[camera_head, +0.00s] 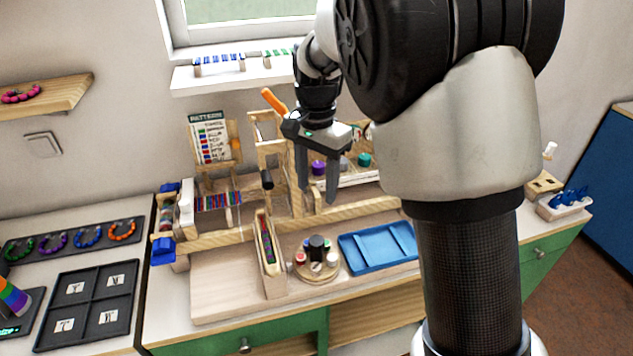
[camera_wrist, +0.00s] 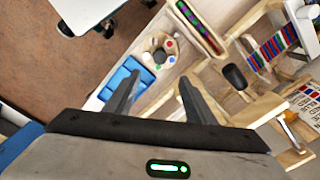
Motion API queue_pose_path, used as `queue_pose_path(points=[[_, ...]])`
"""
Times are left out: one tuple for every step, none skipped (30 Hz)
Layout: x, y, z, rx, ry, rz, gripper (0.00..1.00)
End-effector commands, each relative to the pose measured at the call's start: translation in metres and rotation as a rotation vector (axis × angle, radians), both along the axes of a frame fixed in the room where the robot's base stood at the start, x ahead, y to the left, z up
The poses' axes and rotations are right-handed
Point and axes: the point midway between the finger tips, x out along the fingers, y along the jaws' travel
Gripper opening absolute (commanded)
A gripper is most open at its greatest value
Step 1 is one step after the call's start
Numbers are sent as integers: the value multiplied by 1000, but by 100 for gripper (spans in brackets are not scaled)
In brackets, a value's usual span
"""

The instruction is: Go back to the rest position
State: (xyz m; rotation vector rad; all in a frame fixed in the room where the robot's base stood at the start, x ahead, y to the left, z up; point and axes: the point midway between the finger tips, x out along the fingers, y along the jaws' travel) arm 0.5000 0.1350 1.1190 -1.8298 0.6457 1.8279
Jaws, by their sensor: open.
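My gripper (camera_head: 317,198) hangs above the wooden bead workbench in the head view, with its fingers pointing down. In the wrist view my gripper (camera_wrist: 160,92) shows two separated fingers with nothing between them. Below it are a round wooden holder (camera_head: 316,276) with small coloured pots and a blue tray (camera_head: 350,258). The wooden rack with a dark knob (camera_head: 267,180) stands just left of the fingers, apart from them in the wrist view. My arm hides part of the bench's right side.
A bead loom (camera_head: 218,201) and a pattern card (camera_head: 208,140) stand at the back left. A narrow bead channel (camera_head: 266,242) rises from the bench. Dark trays (camera_head: 88,305) lie on the left counter. A windowsill (camera_head: 230,76) holds bead pieces.

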Motion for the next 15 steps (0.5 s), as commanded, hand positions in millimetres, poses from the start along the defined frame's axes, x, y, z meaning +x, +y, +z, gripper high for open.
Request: queue_pose_path(points=[[0,0,0,0,0,0,50],[0,0,0,0,0,0,50],[0,0,0,0,0,0,50],[0,0,0,0,0,0,50],[0,0,0,1,-1,1,50],[-1,-1,3,3,-4,3,50],[-2,-3,6,7,-8,7,50],[-4,-6,10,11,-13,13,50],[-8,-11,19,21,-22,25,50],[-13,-16,27,29,-32,37,50],[-18,-21,35,39,-44,53,50],[-27,-29,49,52,-66,80,50],[-35,-36,59,60,-85,104,50],[-44,-44,70,67,-104,129,50],[-57,-53,83,74,-132,166,50]])
